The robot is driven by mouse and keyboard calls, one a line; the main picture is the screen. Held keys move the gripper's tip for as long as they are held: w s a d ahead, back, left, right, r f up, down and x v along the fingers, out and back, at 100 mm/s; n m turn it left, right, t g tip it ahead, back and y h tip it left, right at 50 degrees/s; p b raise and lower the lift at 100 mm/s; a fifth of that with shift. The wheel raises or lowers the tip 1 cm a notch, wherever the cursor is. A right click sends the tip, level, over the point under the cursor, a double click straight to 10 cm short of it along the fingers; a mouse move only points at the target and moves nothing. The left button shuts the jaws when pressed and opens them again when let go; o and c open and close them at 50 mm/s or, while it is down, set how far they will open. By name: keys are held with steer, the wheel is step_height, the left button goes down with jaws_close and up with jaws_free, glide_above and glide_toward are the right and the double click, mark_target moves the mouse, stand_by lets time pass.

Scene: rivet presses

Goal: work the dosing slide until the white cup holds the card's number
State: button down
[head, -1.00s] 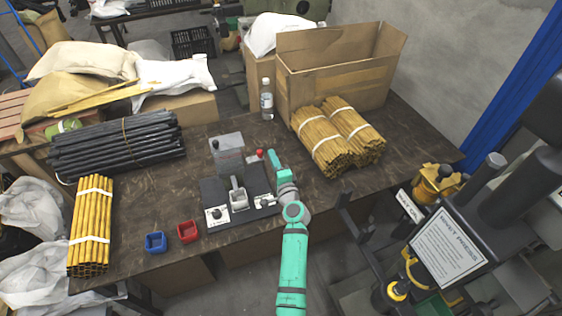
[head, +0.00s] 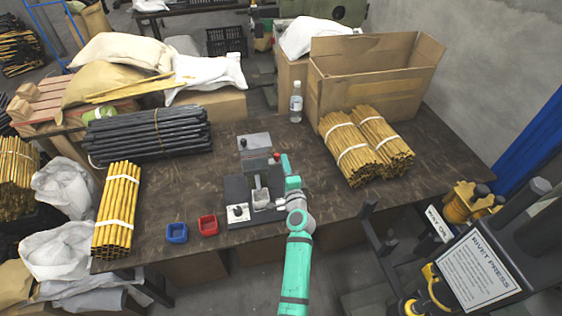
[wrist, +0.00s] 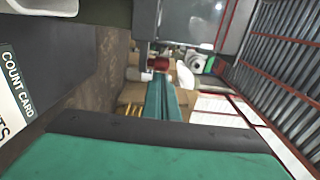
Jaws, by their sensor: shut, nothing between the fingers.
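The dosing device (head: 236,187) stands on the dark table, with a grey hopper (head: 254,146) at its back. A pale cup (head: 262,200) sits at its front; its contents are too small to tell. A rounded white rim, perhaps this cup, shows at the top left of the wrist view (wrist: 42,6). The count card (wrist: 14,90) is partly cut off there, and its number is out of frame. A red knob (head: 276,157) lies at the device's right; it also shows just past my fingertips in the wrist view (wrist: 158,63). My gripper (head: 285,158) is shut and empty beside the device's right side.
A blue bin (head: 176,233) and a red bin (head: 208,225) stand left of the device. A bottle (head: 296,103), straw-coloured bundles (head: 350,150) and a cardboard box (head: 365,85) are behind and right. A rivet press sign (head: 478,268) is at lower right.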

steer(key=shift+a, duration=0.55)
steer(key=s+d, duration=0.7)
steer(key=s, duration=0.3)
steer(key=shift+s, duration=0.15)
stand_by(0.5)
